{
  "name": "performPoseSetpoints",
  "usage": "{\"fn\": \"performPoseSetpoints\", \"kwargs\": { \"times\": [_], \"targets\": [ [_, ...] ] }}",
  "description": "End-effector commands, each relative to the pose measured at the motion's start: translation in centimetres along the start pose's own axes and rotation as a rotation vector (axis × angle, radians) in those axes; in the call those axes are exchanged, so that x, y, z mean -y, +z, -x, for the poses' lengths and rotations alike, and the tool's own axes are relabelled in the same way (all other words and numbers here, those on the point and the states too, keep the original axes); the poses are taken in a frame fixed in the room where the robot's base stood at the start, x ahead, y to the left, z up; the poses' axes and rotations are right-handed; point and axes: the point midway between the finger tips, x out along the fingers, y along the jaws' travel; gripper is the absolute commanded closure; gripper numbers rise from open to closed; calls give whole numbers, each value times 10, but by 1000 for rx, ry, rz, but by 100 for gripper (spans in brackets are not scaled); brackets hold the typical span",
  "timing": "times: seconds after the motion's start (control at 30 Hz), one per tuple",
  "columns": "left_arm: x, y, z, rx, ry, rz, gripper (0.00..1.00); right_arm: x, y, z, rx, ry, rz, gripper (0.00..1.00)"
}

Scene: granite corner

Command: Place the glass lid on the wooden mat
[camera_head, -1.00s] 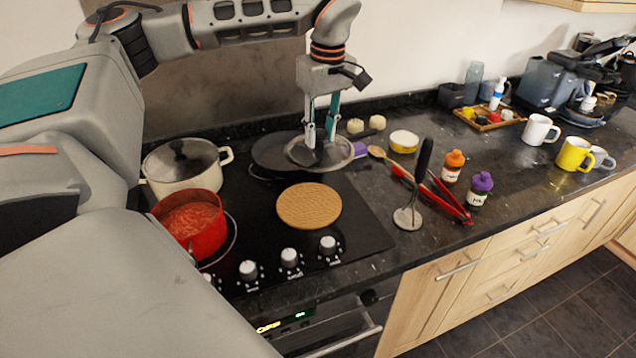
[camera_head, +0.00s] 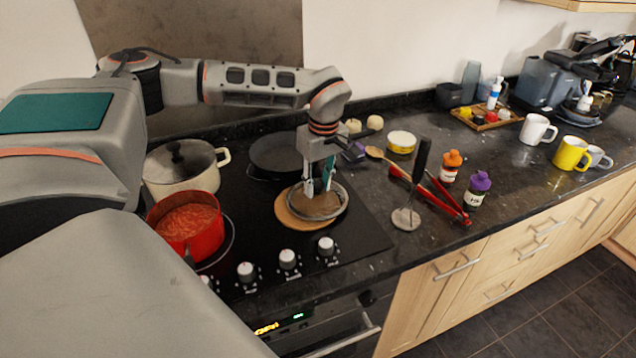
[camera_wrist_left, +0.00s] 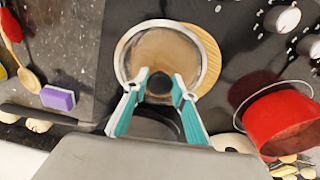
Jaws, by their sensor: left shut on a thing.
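The glass lid (camera_head: 333,209) has a metal rim and a dark knob. My left gripper (camera_head: 318,188) is shut on its knob and holds it over the round wooden mat (camera_head: 285,212) on the cooktop. In the left wrist view, the gripper's teal fingers (camera_wrist_left: 160,88) are on either side of the knob. There the lid (camera_wrist_left: 150,47) covers much of the mat, and part of the mat (camera_wrist_left: 209,55) shows past the lid's right side. I cannot tell whether the lid touches the mat. My right gripper is not in view.
A red pot of sauce (camera_head: 188,235) and a lidded cream pot (camera_head: 175,178) stand left of the mat. A dark pan (camera_head: 275,152) lies behind it. A masher (camera_head: 408,215), red tongs (camera_head: 460,212) and two bottles lie or stand to the right.

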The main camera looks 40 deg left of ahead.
Motion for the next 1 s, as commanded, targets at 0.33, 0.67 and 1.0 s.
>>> {"fn": "performPoseSetpoints", "kwargs": {
  "times": [0.33, 0.67, 1.0],
  "targets": [
    [0, 0, -2, 0, 0, -1, 69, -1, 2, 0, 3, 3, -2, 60],
    [0, 0, -2, 0, 1, -1, 57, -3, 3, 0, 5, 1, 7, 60],
    [-2, 0, 33, 0, 6, -1, 57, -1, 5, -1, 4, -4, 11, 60]
  ]
}}
